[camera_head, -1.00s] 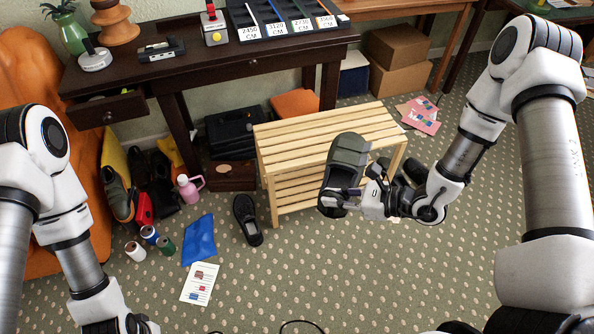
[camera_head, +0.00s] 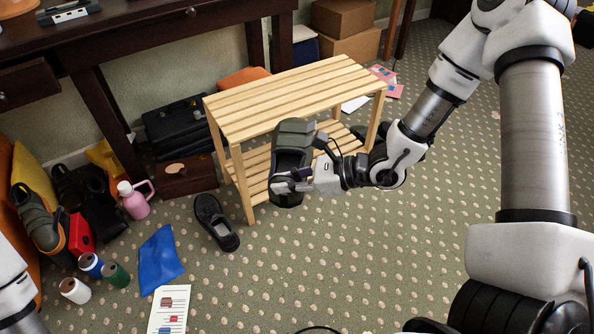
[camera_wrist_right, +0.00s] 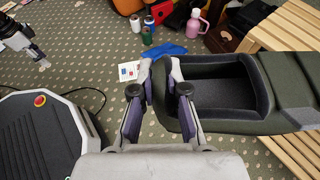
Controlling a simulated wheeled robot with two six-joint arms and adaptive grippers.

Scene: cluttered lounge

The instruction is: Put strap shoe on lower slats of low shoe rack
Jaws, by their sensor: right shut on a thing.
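The strap shoe (camera_head: 291,150), olive green with a dark inside, hangs toe-up in front of the low shoe rack (camera_head: 290,93). My right gripper (camera_head: 291,184) is shut on its heel end. In the right wrist view the shoe (camera_wrist_right: 280,124) reaches right from the fingers (camera_wrist_right: 163,90). The rack's lower slats (camera_head: 254,163) show behind the shoe, partly hidden by it and my right wrist. In the head view only part of my left arm shows at the lower left edge. My left gripper (camera_wrist_right: 40,60) appears small at the wrist view's top left; its jaw state is unclear.
A black slip-on shoe (camera_head: 216,222) lies on the carpet left of the rack. A dark desk (camera_head: 150,40) stands behind. Carpet in front of the rack is clear.

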